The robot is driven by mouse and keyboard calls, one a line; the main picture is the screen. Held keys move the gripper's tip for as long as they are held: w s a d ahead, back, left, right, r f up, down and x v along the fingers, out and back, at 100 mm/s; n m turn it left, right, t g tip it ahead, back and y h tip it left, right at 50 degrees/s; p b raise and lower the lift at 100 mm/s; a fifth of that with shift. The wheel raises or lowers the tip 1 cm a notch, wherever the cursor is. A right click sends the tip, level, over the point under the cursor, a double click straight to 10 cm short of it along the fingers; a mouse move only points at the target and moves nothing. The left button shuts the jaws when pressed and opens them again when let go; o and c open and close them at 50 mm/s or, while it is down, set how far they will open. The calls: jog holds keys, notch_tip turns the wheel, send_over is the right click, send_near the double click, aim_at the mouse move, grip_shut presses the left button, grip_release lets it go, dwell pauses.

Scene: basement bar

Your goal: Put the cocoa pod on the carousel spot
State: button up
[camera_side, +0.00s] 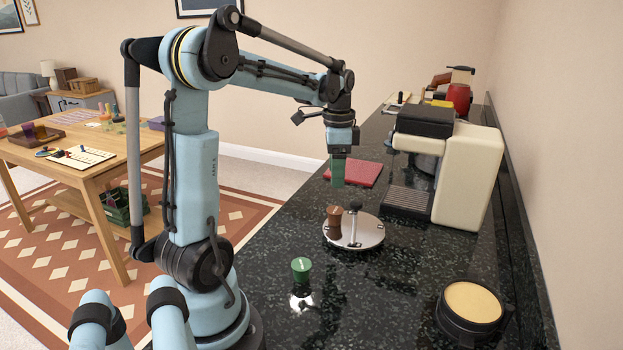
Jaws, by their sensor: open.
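A small green pod (301,268) stands on the dark counter, left of and nearer than the carousel. A brown pod (334,218) sits at the left side of the round silver carousel (362,238), which has a black-topped centre post (354,207). I cannot read a label to tell which pod is the cocoa one. My gripper (338,183) points down above and behind the carousel, open, with its green fingers seen nearly edge-on. It is apart from both pods, and nothing shows held in it.
A cream coffee machine (470,175) stands at the right behind the carousel. A red mat (356,174) lies beyond my gripper. A dark round container with a tan top (473,302) is at the front right. The counter between the green pod and that container is clear.

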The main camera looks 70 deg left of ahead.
jog(key=s+d+n+t, duration=0.1)
jog(key=d+n+t, duration=0.1)
jog(key=d, duration=0.9)
jog(key=s+d+n+t, duration=0.1)
jog(key=d+t, duration=0.4)
jog(key=d, duration=0.7)
jog(key=shift+s+d+f+n, duration=0.15)
jog(key=shift+s+f+n, duration=0.3)
jog(key=shift+n, duration=0.15)
